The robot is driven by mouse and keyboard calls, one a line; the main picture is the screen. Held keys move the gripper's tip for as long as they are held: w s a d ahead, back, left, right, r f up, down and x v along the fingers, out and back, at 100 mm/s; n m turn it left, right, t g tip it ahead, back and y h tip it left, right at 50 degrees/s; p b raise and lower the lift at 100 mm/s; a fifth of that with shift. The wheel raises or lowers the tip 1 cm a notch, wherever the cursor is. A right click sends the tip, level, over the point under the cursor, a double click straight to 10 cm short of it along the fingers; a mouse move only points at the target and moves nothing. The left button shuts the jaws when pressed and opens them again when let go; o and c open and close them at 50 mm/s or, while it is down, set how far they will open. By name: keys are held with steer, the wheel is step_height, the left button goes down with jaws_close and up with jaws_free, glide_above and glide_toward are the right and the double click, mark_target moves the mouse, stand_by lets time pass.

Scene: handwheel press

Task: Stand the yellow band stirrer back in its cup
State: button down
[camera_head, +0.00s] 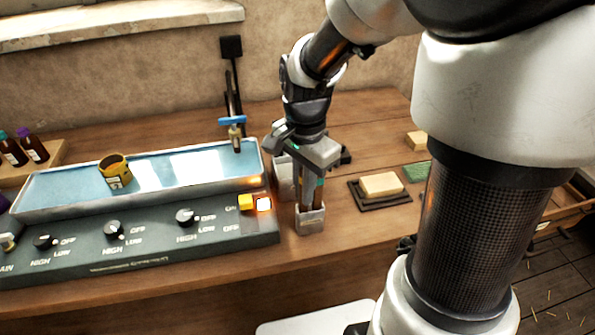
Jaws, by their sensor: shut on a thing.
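My gripper (310,172) points down just above a small grey cup (310,222) at the bench's front edge, right of the control panel. It is shut on a brown wooden stick (306,192), whose lower end reaches into the cup's mouth. Whether it touches the bottom is hidden by the cup wall. A teal band (319,183) shows on a stick just right of it. I cannot make out a yellow band; the gripper covers the upper part of the sticks. Another grey cup (284,178) stands close behind, partly hidden by my gripper.
A blue water bath (70,180) holding a yellow numbered beaker (115,172) lies left, behind a knobbed panel (150,245). A pale block on a dark tray (354,194) and a green pad (416,172) lie right.

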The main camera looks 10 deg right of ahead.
steer(key=c, duration=1.8)
jaws_free()
step_height(320, 180, up, 17)
steer(key=p, duration=0.3)
steer(key=s+d+r+n+t+p, duration=0.1)
steer(key=s+r+n+t+p, duration=0.4)
steer(key=s+r+n+p, duration=0.3)
steer(key=s+r+n, duration=0.1)
steer(key=s+n, duration=0.2)
steer(key=n, duration=0.1)
steer(key=shift+s+d+t+p, duration=0.15)
steer(key=shift+d+t+p, duration=0.1)
steer(key=shift+t+p, duration=0.05)
